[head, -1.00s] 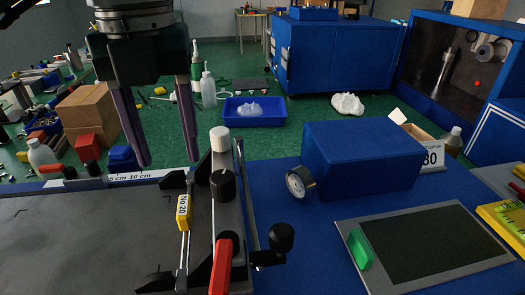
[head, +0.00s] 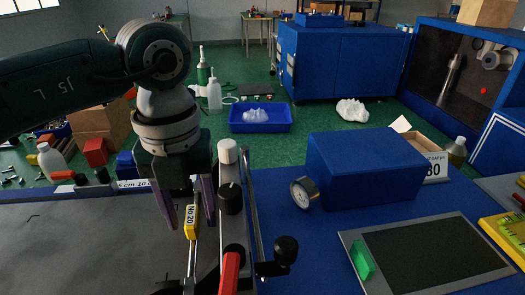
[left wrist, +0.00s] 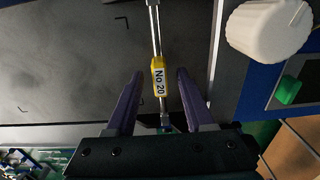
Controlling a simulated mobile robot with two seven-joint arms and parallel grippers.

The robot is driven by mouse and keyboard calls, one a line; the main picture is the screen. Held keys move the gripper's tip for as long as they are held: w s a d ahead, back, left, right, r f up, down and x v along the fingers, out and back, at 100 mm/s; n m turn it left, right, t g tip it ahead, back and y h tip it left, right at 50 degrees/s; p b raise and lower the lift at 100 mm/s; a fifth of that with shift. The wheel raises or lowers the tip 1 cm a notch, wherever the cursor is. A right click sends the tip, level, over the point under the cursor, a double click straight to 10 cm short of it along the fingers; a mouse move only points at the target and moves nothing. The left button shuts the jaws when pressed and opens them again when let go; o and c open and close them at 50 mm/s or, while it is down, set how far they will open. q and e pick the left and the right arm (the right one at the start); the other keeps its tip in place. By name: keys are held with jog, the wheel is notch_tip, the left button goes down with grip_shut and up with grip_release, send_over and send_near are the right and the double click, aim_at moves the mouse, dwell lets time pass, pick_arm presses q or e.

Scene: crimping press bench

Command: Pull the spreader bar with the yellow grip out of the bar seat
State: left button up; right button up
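The spreader bar is a thin silver rod with a yellow grip (head: 191,222) labelled "No 20". It lies along the right edge of the dark grey press plate (head: 85,245). A black bracket (head: 168,287) of the bar seat shows at its near end; my gripper hides the far end. My left gripper (head: 189,207) points down at the grip with its purple fingers apart. In the left wrist view the yellow grip (left wrist: 159,78) lies between the lines of the open fingers (left wrist: 158,73), touching neither. My right gripper is not in view.
Just right of the bar stand a white knob (head: 228,151), a black knob (head: 230,198) and a red handle (head: 230,272). A blue box (head: 365,165) with a gauge (head: 303,193) and a dark panel (head: 425,260) are further right. The plate left of the bar is clear.

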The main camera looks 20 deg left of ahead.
pick_arm(q)
grip_shut()
jog(key=shift+r, duration=0.15)
dwell(0.6)
